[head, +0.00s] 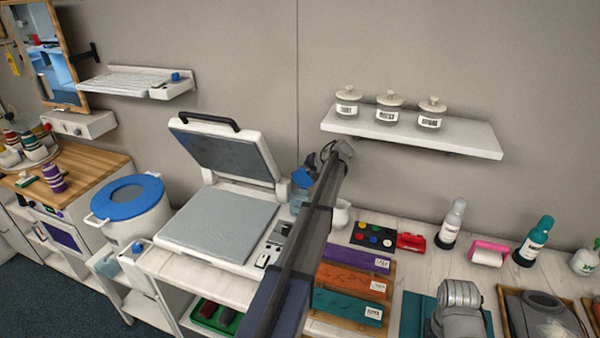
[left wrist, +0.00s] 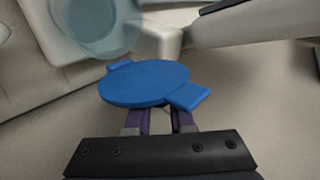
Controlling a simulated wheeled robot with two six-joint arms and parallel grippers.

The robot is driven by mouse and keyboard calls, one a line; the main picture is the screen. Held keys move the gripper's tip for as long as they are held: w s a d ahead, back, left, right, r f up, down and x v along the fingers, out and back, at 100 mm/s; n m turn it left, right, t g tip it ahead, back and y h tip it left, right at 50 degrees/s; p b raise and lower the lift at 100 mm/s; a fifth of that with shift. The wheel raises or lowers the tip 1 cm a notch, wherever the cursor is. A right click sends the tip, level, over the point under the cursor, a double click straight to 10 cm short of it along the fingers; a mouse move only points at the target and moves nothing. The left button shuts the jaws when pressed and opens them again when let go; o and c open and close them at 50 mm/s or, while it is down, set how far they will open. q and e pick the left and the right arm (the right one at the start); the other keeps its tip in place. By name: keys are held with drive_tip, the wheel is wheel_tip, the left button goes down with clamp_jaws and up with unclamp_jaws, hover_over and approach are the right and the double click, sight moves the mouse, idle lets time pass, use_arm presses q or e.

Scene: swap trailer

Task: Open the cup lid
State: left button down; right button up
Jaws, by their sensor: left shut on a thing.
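The blue lid (head: 305,174) is a flat disc with tabs, tilted near the top of the cup in the head view. In the left wrist view the lid (left wrist: 145,82) fills the middle, in front of my fingers. The translucent bluish cup (head: 297,200) stands at the white press's right side, partly hidden by my arm; it also shows at the upper left of the left wrist view (left wrist: 92,25). My left gripper (left wrist: 158,120) is shut on the lid, seemingly at its edge. I cannot tell whether lid and cup still touch.
The white heat press (head: 215,225) stands open left of the cup. A white jug (head: 341,213) and stacked coloured boxes (head: 352,283) are to the right of my arm. A wall shelf (head: 455,137) with jars is above right.

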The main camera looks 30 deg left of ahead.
use_arm(q)
drive_tip(key=shift+w+a+f+m+g, duration=0.1)
drive_tip(key=shift+w+f+m+g, duration=0.1)
drive_tip(key=shift+w+m+g, duration=0.5)
drive_tip(key=shift+s+g, duration=0.15)
drive_tip(key=shift+g, duration=0.15)
drive_tip(key=c, duration=0.8)
unclamp_jaws()
drive_tip(key=p+v, duration=0.5)
drive_tip(key=v, duration=0.2)
drive_tip(key=shift+r+p, duration=0.3)
drive_tip(key=shift+r, duration=0.1)
